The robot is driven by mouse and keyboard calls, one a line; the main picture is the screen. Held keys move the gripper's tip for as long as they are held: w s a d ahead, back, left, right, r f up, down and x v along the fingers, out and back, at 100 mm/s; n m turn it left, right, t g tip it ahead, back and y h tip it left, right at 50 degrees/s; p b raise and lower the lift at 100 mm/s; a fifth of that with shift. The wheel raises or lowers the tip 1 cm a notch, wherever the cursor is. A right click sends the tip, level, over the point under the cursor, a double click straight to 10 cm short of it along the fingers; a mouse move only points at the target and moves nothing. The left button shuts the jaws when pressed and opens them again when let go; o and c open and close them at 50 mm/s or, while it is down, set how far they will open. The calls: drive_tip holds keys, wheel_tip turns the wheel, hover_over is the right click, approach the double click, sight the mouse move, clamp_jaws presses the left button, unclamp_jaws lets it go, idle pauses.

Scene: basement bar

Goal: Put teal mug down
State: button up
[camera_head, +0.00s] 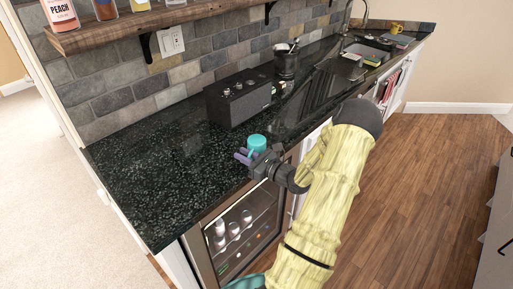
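The teal mug (257,142) is at the front edge of the dark counter, in the middle of the head view. It looks upright, and its lower part is hidden by my gripper. My gripper (244,156) is right at the mug, with its purple fingertips showing just left of it. The fingers overlap the mug in the picture, but I cannot tell whether they are closed on it. I also cannot tell whether the mug's base touches the counter (150,170).
A black radio-like box (238,98) stands behind the mug by the brick wall. The counter's left part is clear. A glass-fronted cooler (238,232) is below, and a bottle shelf (125,30) is above.

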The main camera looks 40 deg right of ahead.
drive_tip(key=shift+c, duration=0.4)
clamp_jaws()
drive_tip(key=shift+r, duration=0.1)
wheel_tip(320, 180, up, 10)
idle(0.3)
idle(0.3)
